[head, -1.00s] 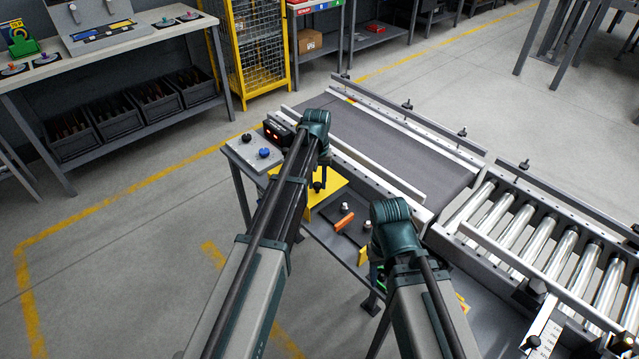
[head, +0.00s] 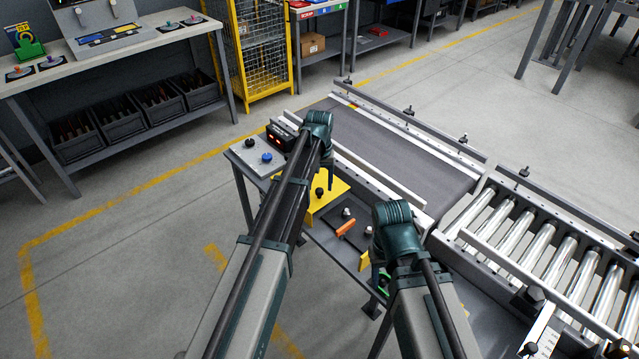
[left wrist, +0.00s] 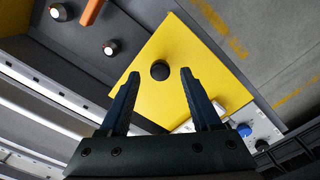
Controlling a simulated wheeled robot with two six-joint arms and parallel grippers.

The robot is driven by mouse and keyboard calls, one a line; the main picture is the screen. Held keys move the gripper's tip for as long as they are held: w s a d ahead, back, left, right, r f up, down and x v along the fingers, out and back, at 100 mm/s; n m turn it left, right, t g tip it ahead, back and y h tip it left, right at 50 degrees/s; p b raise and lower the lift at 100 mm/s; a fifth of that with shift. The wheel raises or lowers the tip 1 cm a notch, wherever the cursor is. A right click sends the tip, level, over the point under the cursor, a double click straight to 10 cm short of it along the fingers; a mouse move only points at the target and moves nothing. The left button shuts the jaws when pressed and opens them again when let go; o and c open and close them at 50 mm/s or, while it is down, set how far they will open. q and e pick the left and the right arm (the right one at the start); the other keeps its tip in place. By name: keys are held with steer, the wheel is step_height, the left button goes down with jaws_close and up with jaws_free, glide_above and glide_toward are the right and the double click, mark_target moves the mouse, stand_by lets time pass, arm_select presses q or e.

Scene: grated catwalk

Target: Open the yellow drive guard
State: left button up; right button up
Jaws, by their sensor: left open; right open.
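The yellow drive guard (head: 330,203) is a flat yellow panel with a round black knob (left wrist: 160,70), on the near side of the conveyor. It fills the middle of the left wrist view (left wrist: 190,45) and looks closed. My left gripper (left wrist: 160,75) is open. In the left wrist view its fingertips lie on either side of the knob, with gaps to both; I cannot tell the height between them. In the head view my left gripper (head: 324,178) is partly hidden by its own arm. My right gripper (head: 374,262) is right of the guard, mostly hidden behind its arm, apart from the guard.
A control box with black and blue knobs (head: 267,157) and a red display (head: 281,137) stand left of the guard. An orange handle (head: 346,228) and small white-capped knobs lie right of it. The belt (head: 390,140) and rollers (head: 545,235) are beyond.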

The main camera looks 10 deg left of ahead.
arm_select(q)
step_height(320, 180, up, 12)
steer(key=p, duration=1.1)
steer(key=shift+f, duration=0.1)
steer(key=s+d+m, duration=0.2)
steer(key=s+d, duration=0.3)
steer(key=s, duration=0.9)
steer(key=s+d+m+y, duration=0.1)
steer(key=s+d+m, duration=0.2)
steer(key=s, duration=1.1)
steer(key=shift+s+d+m, duration=0.15)
steer(key=shift+d+m, duration=0.15)
steer(key=shift+d, duration=0.9)
